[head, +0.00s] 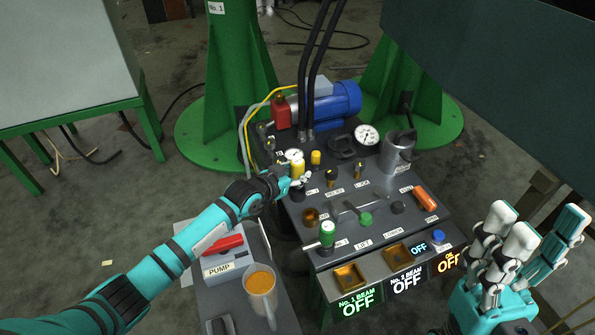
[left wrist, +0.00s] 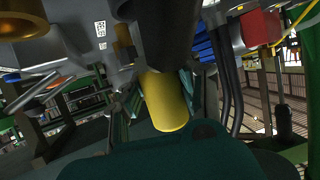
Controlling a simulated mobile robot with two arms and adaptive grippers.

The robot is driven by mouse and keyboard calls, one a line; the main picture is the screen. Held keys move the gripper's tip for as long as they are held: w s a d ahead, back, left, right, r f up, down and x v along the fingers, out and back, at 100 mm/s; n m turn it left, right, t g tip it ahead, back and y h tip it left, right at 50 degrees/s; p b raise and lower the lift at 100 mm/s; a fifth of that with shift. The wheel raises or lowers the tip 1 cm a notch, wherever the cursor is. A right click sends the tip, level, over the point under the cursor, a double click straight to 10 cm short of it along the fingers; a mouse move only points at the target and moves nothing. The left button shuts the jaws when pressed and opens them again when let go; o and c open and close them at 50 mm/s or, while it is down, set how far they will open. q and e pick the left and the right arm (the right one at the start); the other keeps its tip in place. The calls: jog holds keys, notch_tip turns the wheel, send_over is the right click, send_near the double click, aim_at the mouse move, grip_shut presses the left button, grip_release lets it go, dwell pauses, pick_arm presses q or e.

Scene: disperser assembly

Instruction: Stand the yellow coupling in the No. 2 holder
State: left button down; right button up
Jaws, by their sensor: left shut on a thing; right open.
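The yellow coupling (head: 297,167) is a short yellow cylinder above the back left of the dark panel (head: 378,235). It also fills the middle of the left wrist view (left wrist: 166,102), tilted in that picture. My left gripper (head: 299,182) is shut on it, with the fingers around its lower part. Whether its lower end touches the panel is hidden. My right gripper (head: 535,226) is open and empty at the lower right.
A smaller yellow part (head: 315,157) stands close behind the coupling. A blue motor (head: 338,102), gauge (head: 367,135) and metal cylinder (head: 397,153) stand at the back. A mug (head: 261,285) stands beside the pump box (head: 222,262).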

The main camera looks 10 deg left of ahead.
dwell(0.3)
pick_arm(q)
jog(key=shift+f+b, duration=0.7)
jog(key=shift+f, duration=0.4)
jog(key=shift+f, duration=0.4)
jog(key=shift+f+b, duration=0.4)
jog(key=shift+b, duration=0.1)
jog(key=c, duration=1)
grip_release()
jog(key=shift+r, duration=0.1)
jog(key=shift+o, duration=0.7)
jog(key=shift+f, duration=0.2)
jog(key=v, duration=1.2)
jog(key=shift+r, duration=0.2)
